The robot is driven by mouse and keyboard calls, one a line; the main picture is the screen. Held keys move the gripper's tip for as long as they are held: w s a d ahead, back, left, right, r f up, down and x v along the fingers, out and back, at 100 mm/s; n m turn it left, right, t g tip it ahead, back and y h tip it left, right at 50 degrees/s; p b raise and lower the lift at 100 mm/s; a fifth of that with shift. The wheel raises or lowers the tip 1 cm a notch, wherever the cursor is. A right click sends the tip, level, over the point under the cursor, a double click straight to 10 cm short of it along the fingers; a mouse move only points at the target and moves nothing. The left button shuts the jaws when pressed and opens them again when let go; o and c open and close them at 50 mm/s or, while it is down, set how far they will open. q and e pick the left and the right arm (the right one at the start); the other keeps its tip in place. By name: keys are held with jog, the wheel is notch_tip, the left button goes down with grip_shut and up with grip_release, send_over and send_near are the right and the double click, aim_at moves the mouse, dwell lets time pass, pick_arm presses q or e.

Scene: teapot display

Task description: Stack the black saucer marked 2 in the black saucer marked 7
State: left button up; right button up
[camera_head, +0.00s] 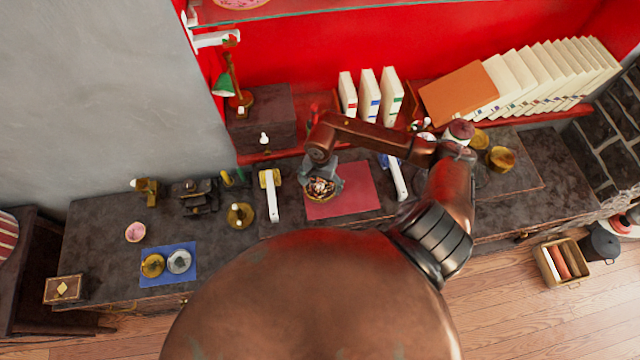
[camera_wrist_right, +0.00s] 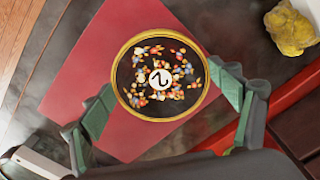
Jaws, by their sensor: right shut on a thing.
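The black saucer marked 2 (camera_wrist_right: 160,75) has a gold rim and a colourful speckled pattern, with the mark on a white disc at its middle. It also shows in the head view (camera_head: 320,189), partly covered by my right gripper (camera_head: 323,175). In the right wrist view, my right gripper (camera_wrist_right: 162,82) is shut on this saucer, with a finger at each side of its rim. The saucer is over the left part of a red mat (camera_head: 355,192); its height above it is hard to tell. I cannot make out the saucer marked 7. My left gripper is out of view.
A white-handled item (camera_head: 272,197) and a brass pot (camera_head: 240,215) stand left of the mat. Another white-handled item (camera_head: 398,180) is at its right. A blue mat (camera_head: 190,272) bears two metal pieces. Books (camera_head: 370,95) line the back. Dark counter near the pink dish (camera_head: 135,231) is clear.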

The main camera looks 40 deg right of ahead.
aim_at(320, 187)
jog(key=o, duration=1.2)
jog(key=shift+r, duration=0.5)
notch_tip(320, 187, up, 11)
jog(key=shift+r+b, duration=0.15)
jog(key=shift+b, duration=0.7)
